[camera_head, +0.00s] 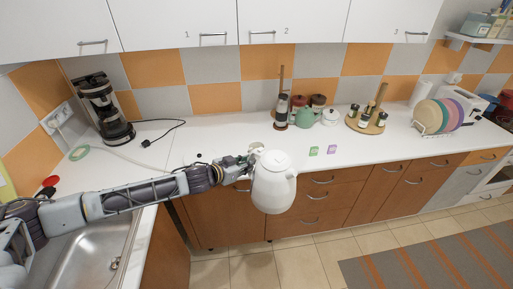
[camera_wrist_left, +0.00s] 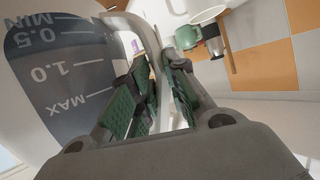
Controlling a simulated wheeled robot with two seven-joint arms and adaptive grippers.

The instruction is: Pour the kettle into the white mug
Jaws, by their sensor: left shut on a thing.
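The white kettle (camera_head: 272,185) hangs upright in the air, overlapping the counter's front edge in the head view. My left gripper (camera_head: 249,163) is shut on the kettle at its handle side, to the left of its body. In the left wrist view the kettle's grey level window (camera_wrist_left: 65,75) with MIN, 0.5, 1.0 and MAX marks fills the upper left. The green-padded fingers (camera_wrist_left: 150,92) show beside it. I cannot make out a white mug for certain; a small white rounded vessel (camera_head: 331,118) stands at the back of the counter. My right gripper is not in view.
A coffee maker (camera_head: 103,108) stands at the back left, with a sink (camera_head: 82,245) below. Green (camera_head: 313,151) and purple (camera_head: 332,149) blocks lie near the front edge. A plate rack (camera_head: 440,117) is right.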

